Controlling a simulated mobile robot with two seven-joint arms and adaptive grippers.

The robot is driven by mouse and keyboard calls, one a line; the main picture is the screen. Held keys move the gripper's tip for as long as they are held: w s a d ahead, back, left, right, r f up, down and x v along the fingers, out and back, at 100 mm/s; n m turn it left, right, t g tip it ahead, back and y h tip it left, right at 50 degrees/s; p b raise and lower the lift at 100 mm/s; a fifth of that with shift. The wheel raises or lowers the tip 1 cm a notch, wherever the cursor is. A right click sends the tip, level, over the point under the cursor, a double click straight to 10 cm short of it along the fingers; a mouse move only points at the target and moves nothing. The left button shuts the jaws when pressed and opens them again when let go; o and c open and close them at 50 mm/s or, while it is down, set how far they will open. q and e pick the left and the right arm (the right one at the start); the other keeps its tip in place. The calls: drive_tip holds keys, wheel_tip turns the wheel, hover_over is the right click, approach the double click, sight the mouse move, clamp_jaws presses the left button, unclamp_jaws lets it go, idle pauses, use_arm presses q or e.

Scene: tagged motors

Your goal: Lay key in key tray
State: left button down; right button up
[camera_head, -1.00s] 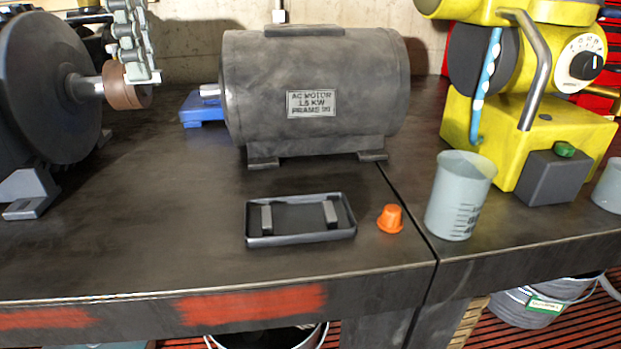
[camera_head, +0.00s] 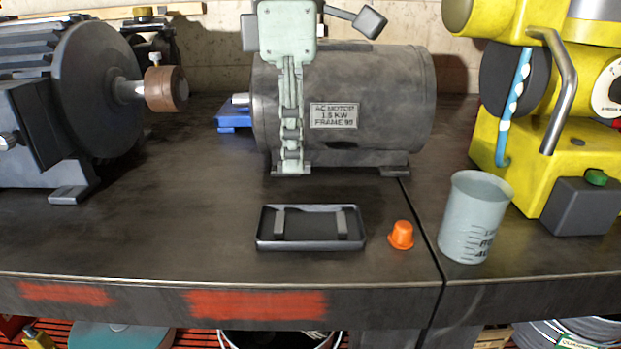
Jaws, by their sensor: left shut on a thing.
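The key tray (camera_head: 262,246) is a shallow dark rectangular tray on the bench, in front of the grey motor. Two small grey blocks stand inside it, and no key lies in it. My left gripper (camera_head: 291,168) is pale green and points down, behind and above the tray, in front of the motor's left part. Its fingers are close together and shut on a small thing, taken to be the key. The key is mostly hidden by the fingers, and I cannot make out its shape. My right gripper is not in view.
The grey motor (camera_head: 385,105) stands close behind the gripper. An orange cap (camera_head: 401,236) and a grey measuring beaker (camera_head: 474,222) stand right of the tray. A yellow machine (camera_head: 500,190) is at right. A dark motor with a brown pulley (camera_head: 166,88) is at left. Bench front-left is clear.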

use_arm(q)
drive_tip(key=shift+w+d+f, duration=0.2)
drive_tip(key=shift+d+f, duration=0.35)
drive_tip(key=shift+d, duration=0.35)
wheel_tip(320, 180, down, 4)
drive_tip(key=shift+r, duration=0.1)
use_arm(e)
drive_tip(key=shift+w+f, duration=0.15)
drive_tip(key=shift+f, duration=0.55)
use_arm(q)
drive_tip(key=shift+f, duration=0.3)
drive_tip(key=c, duration=1.8)
unclamp_jaws()
drive_tip(key=shift+c, duration=0.2)
drive_tip(key=shift+o, duration=1.1)
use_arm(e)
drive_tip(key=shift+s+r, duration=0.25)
use_arm(q)
drive_tip(key=shift+r, duration=0.1)
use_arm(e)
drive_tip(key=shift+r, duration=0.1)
